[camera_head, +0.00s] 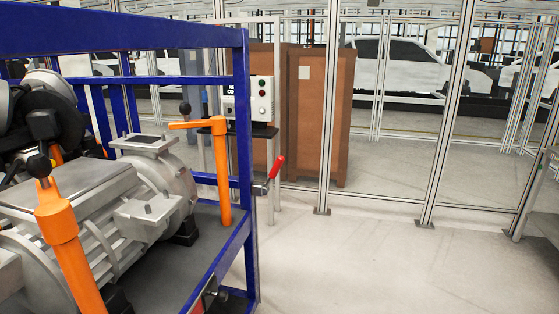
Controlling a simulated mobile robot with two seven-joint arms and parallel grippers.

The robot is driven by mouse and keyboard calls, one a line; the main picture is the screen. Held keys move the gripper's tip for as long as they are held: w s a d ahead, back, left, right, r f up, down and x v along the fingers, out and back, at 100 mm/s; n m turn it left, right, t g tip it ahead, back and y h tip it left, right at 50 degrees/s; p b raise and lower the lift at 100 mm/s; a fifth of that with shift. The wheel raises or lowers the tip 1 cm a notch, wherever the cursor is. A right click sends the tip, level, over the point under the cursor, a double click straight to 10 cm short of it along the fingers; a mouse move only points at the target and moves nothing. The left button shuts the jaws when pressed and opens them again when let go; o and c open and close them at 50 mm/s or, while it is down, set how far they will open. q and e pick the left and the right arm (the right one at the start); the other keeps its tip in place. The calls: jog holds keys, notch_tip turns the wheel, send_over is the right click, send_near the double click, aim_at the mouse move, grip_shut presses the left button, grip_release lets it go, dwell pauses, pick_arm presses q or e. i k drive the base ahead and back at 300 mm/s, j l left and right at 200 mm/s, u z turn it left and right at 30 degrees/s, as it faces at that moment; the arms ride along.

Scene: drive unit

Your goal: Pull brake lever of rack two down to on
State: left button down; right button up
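A brake lever with a red handle (277,167) is mounted on the outside of the blue rack's (245,130) near right corner post. Its handle tilts up and to the right from a metal pivot at the post. Another small red part (209,287) shows low on the rack near the bottom edge; I cannot tell what it is. No rack number is readable. A grey drive unit (150,185) sits inside the rack. Neither of my grippers can be made out, and nothing is seen touching the red-handled lever.
Orange clamp posts (224,175) stand in the rack beside the drive unit. A dark, rounded form (25,120) at the left edge is unclear. Behind are a control box (262,98), brown cabinets (318,110) and fence posts (446,120). The floor (380,260) right of the rack is clear.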

aim_at(281, 160)
jog(key=i+z, duration=0.1)
jog(key=i, duration=0.35)
jog(key=i+j+z, duration=0.1)
jog(key=i, duration=0.35)
jog(key=i+j+z, duration=0.1)
jog(key=i, duration=0.3)
